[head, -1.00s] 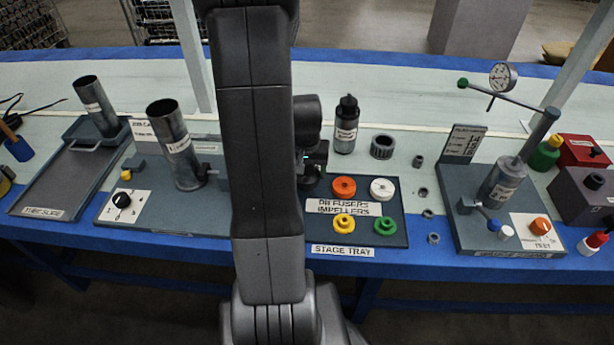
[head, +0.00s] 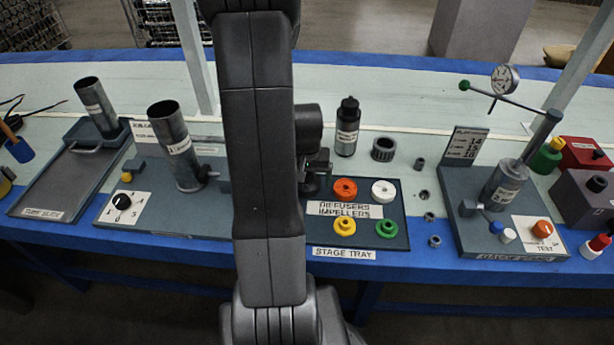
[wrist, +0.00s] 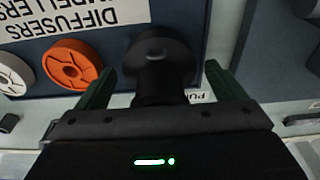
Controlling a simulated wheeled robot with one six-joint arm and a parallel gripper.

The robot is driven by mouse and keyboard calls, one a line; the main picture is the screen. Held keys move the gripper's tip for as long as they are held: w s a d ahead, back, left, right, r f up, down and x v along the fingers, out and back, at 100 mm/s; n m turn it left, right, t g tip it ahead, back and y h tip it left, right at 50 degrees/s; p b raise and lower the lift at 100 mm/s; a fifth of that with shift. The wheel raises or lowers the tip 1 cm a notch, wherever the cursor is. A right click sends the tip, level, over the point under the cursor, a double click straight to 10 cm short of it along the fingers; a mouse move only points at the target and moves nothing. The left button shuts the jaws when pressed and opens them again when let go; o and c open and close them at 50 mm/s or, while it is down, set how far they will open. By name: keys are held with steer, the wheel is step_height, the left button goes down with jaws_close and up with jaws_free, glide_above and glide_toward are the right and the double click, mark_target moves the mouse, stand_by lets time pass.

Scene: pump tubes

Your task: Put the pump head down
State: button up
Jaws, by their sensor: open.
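The pump head seems to be the black piece with a round flange (wrist: 160,48) in the wrist view. It lies between the two fingers of my gripper (wrist: 160,70), which stand apart with a gap on each side of it. It is beside the orange ring (wrist: 72,65), at the edge of the dark blue tray surface. A partly hidden label beginning "PU" is beside it. In the head view my gripper (head: 318,172) is at the back left of the stage tray (head: 398,205). My arm hides much there, and I cannot clearly make out the pump head.
The tray holds orange, white (head: 383,191), yellow (head: 345,227) and green (head: 387,229) rings. A test stand (head: 480,225) is to the right, a metal cylinder (head: 175,145) to the left.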

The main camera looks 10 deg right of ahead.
steer(key=r, duration=0.4)
steer(key=s+r+p, duration=0.1)
steer(key=r, duration=0.3)
steer(key=r+p, duration=0.1)
steer(key=r, duration=0.3)
steer(key=shift+s+a, duration=0.3)
steer(key=shift+s, duration=0.05)
stand_by(0.6)
